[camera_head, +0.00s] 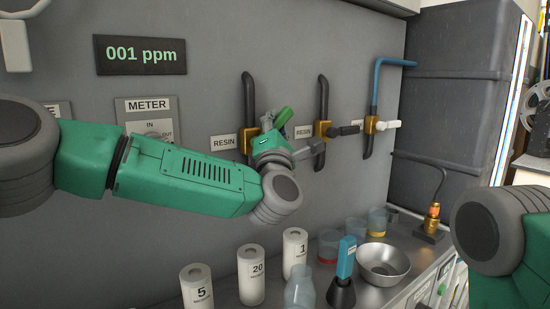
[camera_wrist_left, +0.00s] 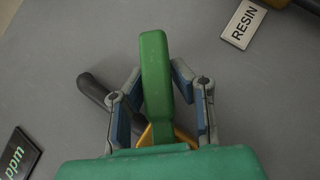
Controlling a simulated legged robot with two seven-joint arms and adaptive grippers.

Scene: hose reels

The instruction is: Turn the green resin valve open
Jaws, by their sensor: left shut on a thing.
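The green resin valve handle (camera_head: 284,117) is on the left of the wall valves, beside a RESIN label (camera_head: 223,142). It tilts up to the right in the head view. My left gripper (camera_head: 273,142) is at this valve and shut on the green handle. In the left wrist view the green handle (camera_wrist_left: 156,80) stands between the two fingers of the left gripper (camera_wrist_left: 160,105). Part of the brass valve body (camera_wrist_left: 160,136) shows behind it. My right arm shows at the right edge of the head view, but its gripper is out of the picture.
A black-handled valve (camera_head: 324,129) and a white-handled valve (camera_head: 373,124) are to the right on the wall. A display (camera_head: 140,54) reads 001 ppm. Below, the counter holds white canisters (camera_head: 251,274), beakers (camera_head: 328,245) and a metal bowl (camera_head: 383,264).

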